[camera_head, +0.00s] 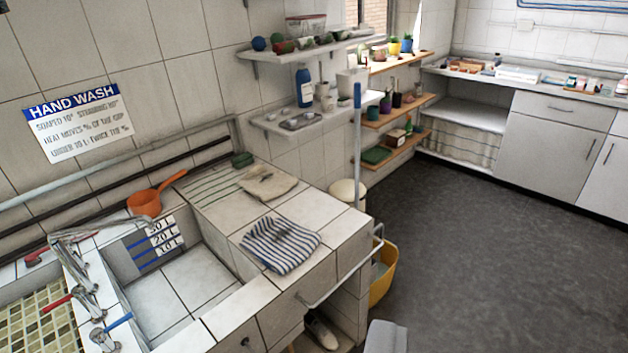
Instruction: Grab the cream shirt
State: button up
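The cream shirt (268,183) lies folded and rumpled, with a darker mark near its middle, on the tiled counter beside the sink. It is behind a blue-and-white striped cloth (280,243), which lies nearer the counter's front corner. The two are apart, with bare tile between them. The shirt's upper side is fully visible and nothing covers it. I make out no fingers of my gripper in this view. A light grey block shows at the bottom edge, and I cannot tell what it is.
The tiled sink (176,298) with taps is at lower left. An orange dipper (145,203) sits at its back edge. A blue-topped pole (357,145) stands upright right of the counter, near a yellow bucket (384,272). A metal rail runs along the counter front. Dark floor (500,250) is clear at right.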

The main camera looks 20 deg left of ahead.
aim_at(265, 186)
jog(key=u, duration=0.05)
jog(key=i, duration=1.3)
jog(key=z, duration=0.85)
jog(key=i, duration=1.3)
jog(key=u, duration=2.5)
jog(key=i, duration=0.55)
